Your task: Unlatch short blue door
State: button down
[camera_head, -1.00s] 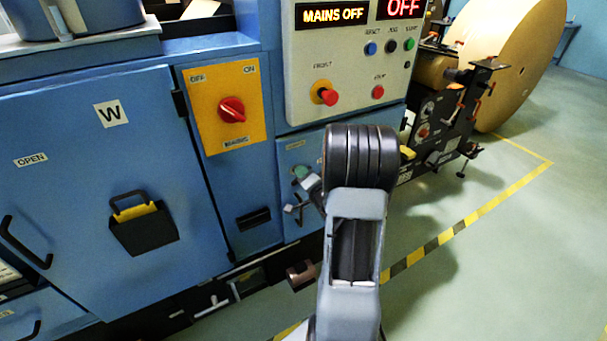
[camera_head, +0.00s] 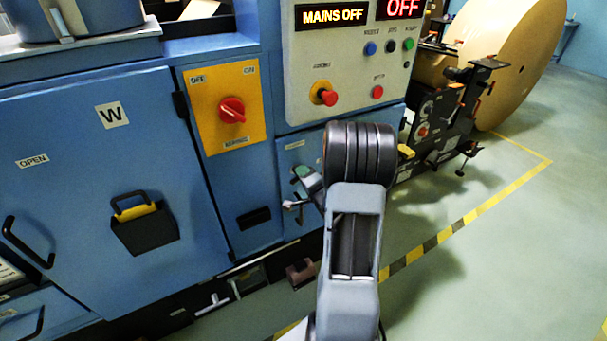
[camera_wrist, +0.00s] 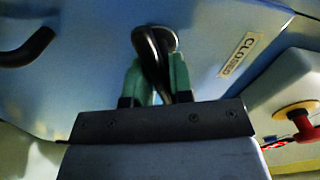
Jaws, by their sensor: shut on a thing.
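The short blue door (camera_head: 296,158) is the small panel below the grey control box, partly hidden behind my arm in the head view. In the wrist view its blue face (camera_wrist: 110,35) fills the upper part, with a white label reading CLOSED (camera_wrist: 237,54). A dark latch handle (camera_wrist: 152,52) stands out from it. My gripper (camera_wrist: 158,80) has green fingers, one on each side of the handle, and is shut on it. In the head view my gripper (camera_head: 299,190) is at the door's left part, and the door looks shut.
A dark curved handle (camera_wrist: 25,45) is at the upper left of the wrist view. A red knob (camera_wrist: 297,112) stands out at the right. In the head view, a yellow switch panel (camera_head: 226,105) is left of the door. Open floor (camera_head: 480,240) lies to the right.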

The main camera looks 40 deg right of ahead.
jog(key=shift+f+m+p, duration=0.15)
jog(key=shift+m+p, duration=0.6)
jog(key=shift+m, duration=1.25)
dwell(3.7)
jog(key=c, duration=1.1)
grip_release()
jog(key=s+p, duration=0.2)
jog(key=s, duration=0.2)
jog(key=s+a+p, duration=0.1)
jog(key=s+p, duration=0.2)
jog(key=s, duration=0.2)
jog(key=s+p, duration=0.2)
jog(key=s, duration=0.2)
jog(key=shift+s+a, duration=0.35)
jog(key=shift+a, duration=0.05)
